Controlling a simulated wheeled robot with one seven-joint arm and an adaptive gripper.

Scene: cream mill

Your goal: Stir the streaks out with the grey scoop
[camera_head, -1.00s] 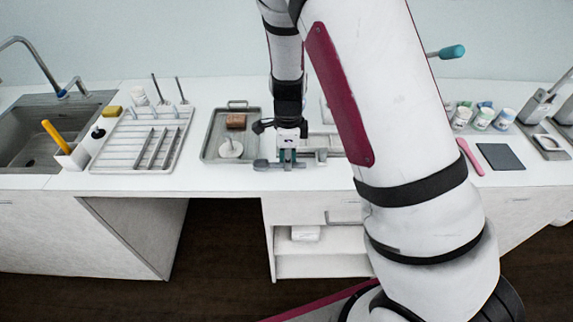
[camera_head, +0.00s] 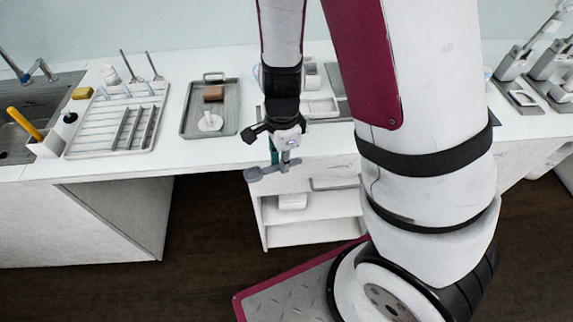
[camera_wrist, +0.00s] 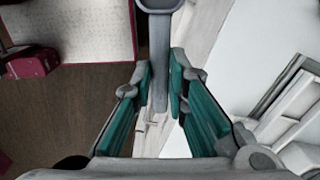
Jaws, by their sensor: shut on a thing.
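My gripper (camera_head: 284,158) is shut on the grey scoop (camera_head: 255,174) and holds it in front of the counter's front edge, above the floor and open shelves. In the wrist view, the scoop's grey handle (camera_wrist: 158,60) runs between the teal finger pads of my gripper (camera_wrist: 160,88), and its wider end reaches the top edge of the picture. No streaked contents show in either current view. My arm hides much of the counter to the right of the gripper.
The white counter (camera_head: 222,158) holds a grey tray (camera_head: 187,126) with a brown block (camera_head: 213,93) and a white round piece (camera_head: 210,122). A white rack (camera_head: 88,140), a sink (camera_head: 15,135) and a yellow-handled brush (camera_head: 25,124) are left. Grey machines (camera_head: 510,65) stand right.

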